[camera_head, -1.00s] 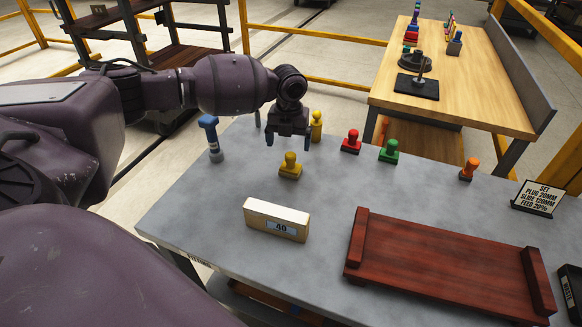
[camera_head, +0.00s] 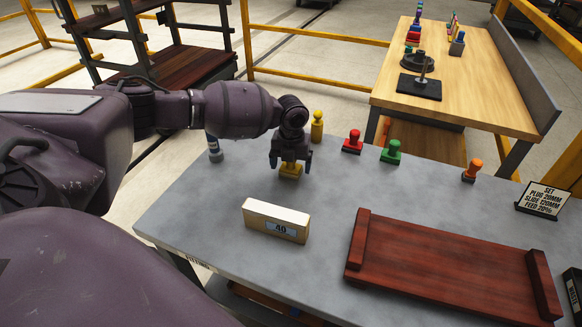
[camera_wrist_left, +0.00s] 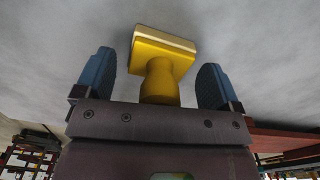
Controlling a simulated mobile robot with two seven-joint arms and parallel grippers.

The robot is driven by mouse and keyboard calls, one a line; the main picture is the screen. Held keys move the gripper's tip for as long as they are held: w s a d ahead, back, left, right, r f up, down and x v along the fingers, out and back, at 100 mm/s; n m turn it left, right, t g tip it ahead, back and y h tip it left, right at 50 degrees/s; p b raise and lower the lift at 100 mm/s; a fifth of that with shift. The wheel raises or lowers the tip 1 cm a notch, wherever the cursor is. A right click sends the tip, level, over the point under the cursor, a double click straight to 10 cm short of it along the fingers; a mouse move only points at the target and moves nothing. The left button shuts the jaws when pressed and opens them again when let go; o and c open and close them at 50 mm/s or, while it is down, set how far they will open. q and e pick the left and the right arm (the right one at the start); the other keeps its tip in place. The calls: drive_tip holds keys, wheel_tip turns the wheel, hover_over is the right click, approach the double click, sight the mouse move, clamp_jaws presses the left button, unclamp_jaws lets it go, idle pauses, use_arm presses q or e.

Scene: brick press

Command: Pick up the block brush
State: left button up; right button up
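A yellow knob-handled block (camera_head: 290,170) with a pale underside stands on the grey table (camera_head: 210,215); it may be the block brush, though I cannot be sure. My left gripper (camera_head: 290,168) is right over it, pointing down. In the left wrist view the yellow block (camera_wrist_left: 160,65) has its handle between the two blue fingertips of the open gripper (camera_wrist_left: 157,80). A gap shows on each side of the handle, so the fingers do not touch it. My arm hides part of the block in the head view. My right gripper is not in view.
A yellow peg-like piece (camera_head: 317,125) stands just behind, with red (camera_head: 353,141), green (camera_head: 391,151) and orange (camera_head: 472,170) knobbed pieces to the right. A block marked 40 (camera_head: 276,220) and a red-brown tray (camera_head: 440,265) are nearer. A blue-grey tool (camera_head: 214,150) stands left, partly hidden.

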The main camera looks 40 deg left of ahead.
use_arm(q)
drive_tip(key=c, duration=0.9)
drive_tip(key=shift+c, duration=0.2)
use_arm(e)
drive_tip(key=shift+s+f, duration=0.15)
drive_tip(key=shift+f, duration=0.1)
use_arm(q)
drive_tip(key=shift+r, duration=0.15)
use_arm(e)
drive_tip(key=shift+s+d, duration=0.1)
use_arm(q)
wheel_tip(320, 180, up, 20)
drive_tip(key=p, duration=0.2)
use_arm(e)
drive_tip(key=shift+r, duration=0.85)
